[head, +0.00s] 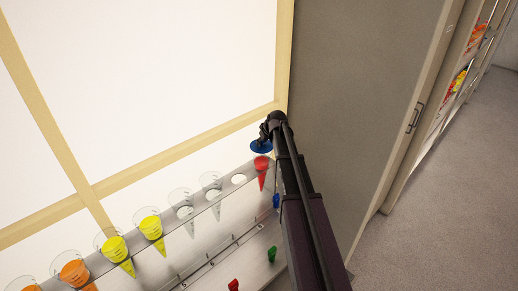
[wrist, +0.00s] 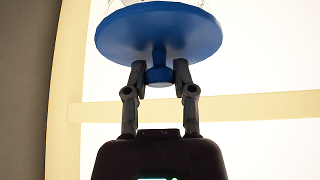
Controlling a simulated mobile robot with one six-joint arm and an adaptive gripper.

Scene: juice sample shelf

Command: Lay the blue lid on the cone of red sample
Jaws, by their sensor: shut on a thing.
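The blue lid (head: 262,148) is a flat round disc with a knob, and it also fills the top of the wrist view (wrist: 158,35). My gripper (head: 267,134) is shut on the lid's knob (wrist: 160,76), one finger on each side. The cone of red sample (head: 261,169) stands in the rack at its right end, close under the lid. In the wrist view the clear wall of a cone (wrist: 112,5) shows beyond the disc. I cannot tell whether lid and rim touch. My arm passes just right of the red cone.
The rack (head: 160,205) holds clear empty cones (head: 183,201), yellow cones (head: 151,226) and orange cones (head: 75,271) to the left. An empty hole (head: 238,179) is beside the red cone. Small green (head: 271,254), red (head: 233,285) and blue (head: 276,201) things are lower down. A grey cabinet (head: 350,90) stands at right.

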